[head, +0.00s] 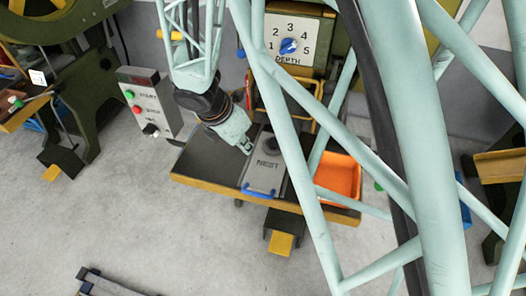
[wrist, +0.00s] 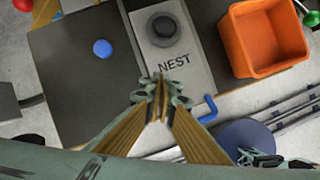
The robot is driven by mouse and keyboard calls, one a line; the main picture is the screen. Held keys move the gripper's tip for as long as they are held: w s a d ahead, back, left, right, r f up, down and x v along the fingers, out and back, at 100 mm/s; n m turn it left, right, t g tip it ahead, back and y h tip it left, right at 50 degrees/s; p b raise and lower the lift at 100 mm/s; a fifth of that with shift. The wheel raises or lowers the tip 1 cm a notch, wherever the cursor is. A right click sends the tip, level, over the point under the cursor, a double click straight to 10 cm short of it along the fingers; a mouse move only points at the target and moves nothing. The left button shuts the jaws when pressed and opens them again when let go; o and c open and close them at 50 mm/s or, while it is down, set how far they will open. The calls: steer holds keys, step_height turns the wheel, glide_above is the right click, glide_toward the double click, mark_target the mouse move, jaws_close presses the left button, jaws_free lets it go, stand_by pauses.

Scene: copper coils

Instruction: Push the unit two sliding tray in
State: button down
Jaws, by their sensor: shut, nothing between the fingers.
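The sliding tray (head: 265,172) is a grey plate marked NEST with a blue handle (head: 258,192) at its near end. It lies on the dark bench of the middle machine, with the handle near the bench's yellow front edge. In the wrist view the tray (wrist: 192,77) carries a round dark piece (wrist: 164,29), and its blue handle (wrist: 208,109) is partly hidden by my gripper. My gripper (head: 247,148) is shut and empty. Its fingertips (wrist: 160,80) appear over or beside the tray's near end in the wrist view; contact cannot be told.
An orange bin (head: 340,176) stands right of the tray. A blue disc (wrist: 102,48) is on the dark bench to the left. A button box (head: 148,100) stands left of the bench, and a depth dial (head: 289,46) is behind. My arm's lattice hides part of the machine.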

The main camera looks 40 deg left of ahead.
steer(key=shift+f, duration=0.1)
steer(key=b, duration=0.3)
glide_toward(266, 155)
steer(key=f, duration=0.1)
steer(key=s+f, duration=0.1)
steer(key=f, duration=0.1)
steer(key=s+f, duration=0.1)
steer(key=f, duration=0.1)
steer(key=shift+s+a+f, duration=0.1)
steer(key=shift+s+a, duration=0.05)
steer(key=shift+w+f+b, duration=0.2)
steer(key=shift+w+b, duration=0.1)
steer(key=shift+w, duration=0.55)
steer(key=shift+w+d+r, duration=0.1)
steer(key=shift+w+d, duration=0.05)
steer(key=shift+w, duration=0.5)
steer(key=shift+w+d, duration=0.1)
steer(key=shift+w, duration=0.5)
steer(key=shift+w, duration=0.1)
